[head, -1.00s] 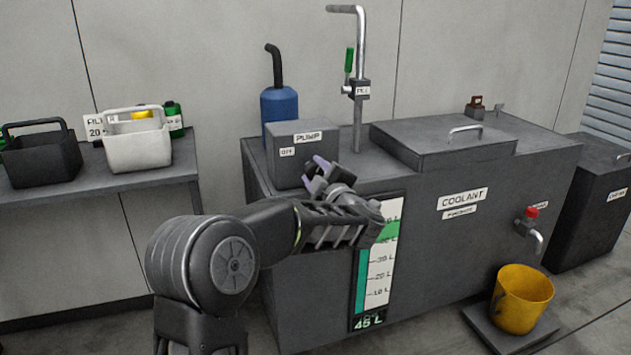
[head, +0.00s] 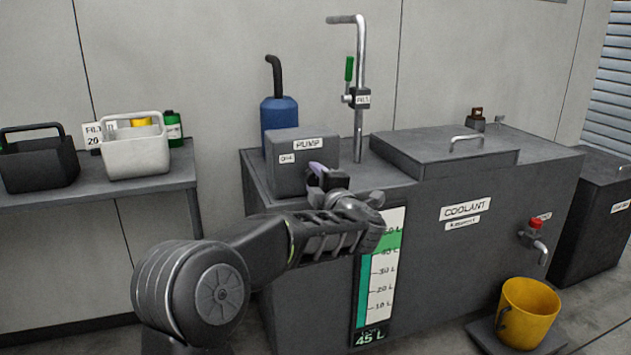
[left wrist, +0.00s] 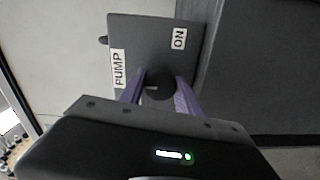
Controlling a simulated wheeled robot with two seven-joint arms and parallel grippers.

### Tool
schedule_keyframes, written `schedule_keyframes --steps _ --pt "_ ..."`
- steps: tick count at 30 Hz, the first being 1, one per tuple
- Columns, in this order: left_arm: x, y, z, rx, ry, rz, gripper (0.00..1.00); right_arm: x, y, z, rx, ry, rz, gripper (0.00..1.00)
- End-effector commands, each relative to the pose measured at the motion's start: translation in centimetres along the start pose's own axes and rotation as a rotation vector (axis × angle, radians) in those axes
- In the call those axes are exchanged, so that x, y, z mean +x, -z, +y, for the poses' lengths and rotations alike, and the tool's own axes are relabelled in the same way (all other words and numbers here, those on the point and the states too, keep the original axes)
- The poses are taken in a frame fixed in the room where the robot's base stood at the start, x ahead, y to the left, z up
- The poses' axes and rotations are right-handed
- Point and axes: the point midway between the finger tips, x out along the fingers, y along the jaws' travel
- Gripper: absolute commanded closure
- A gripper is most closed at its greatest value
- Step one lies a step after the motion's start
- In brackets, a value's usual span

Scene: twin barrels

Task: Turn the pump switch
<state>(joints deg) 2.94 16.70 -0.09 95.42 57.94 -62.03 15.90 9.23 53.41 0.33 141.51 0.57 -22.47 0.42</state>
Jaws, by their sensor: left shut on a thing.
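The grey pump box (head: 288,180), labelled PUMP and OFF, stands on the left end of the coolant tank (head: 440,270). My left gripper (head: 320,174) is at its front face. In the left wrist view, the purple fingers (left wrist: 160,92) are shut on the dark round knob of the pump switch (left wrist: 159,82), one finger on each side. The PUMP and ON labels on the box (left wrist: 150,36) show there; the OFF label does not. The gripper hides the knob in the head view, and the knob's pointing direction is unclear.
A blue canister (head: 280,115) stands behind the box, and a pipe with a green lever (head: 349,70) to its right. A level gauge (head: 380,270) reads 45 L below my forearm. A yellow bucket (head: 528,312) sits under the tap. A shelf (head: 110,197) holds two baskets.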

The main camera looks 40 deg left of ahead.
Motion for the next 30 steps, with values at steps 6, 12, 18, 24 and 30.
schedule_keyframes --steps 6,12,18,24,30 --pt "0.0 0.0 -0.3 0.0 0.005 0.0 0.54 0.0 0.0 0.0 0.0 0.0 0.0 0.64" --pt "0.0 0.0 -0.2 0.001 0.003 0.0 0.39 0.0 0.0 0.0 0.0 0.0 0.0 0.64" --pt "0.0 0.0 -0.1 0.001 0.002 0.0 0.39 0.0 0.0 0.0 0.0 0.0 0.0 0.64" --pt "-1.0 0.0 0.0 0.001 0.002 0.0 0.39 -0.3 0.0 -0.1 0.0 0.0 -0.001 0.64" --pt "-4.0 0.0 0.1 0.002 0.002 -0.002 0.39 -1.0 -0.1 -0.3 -0.001 0.0 -0.004 0.64"
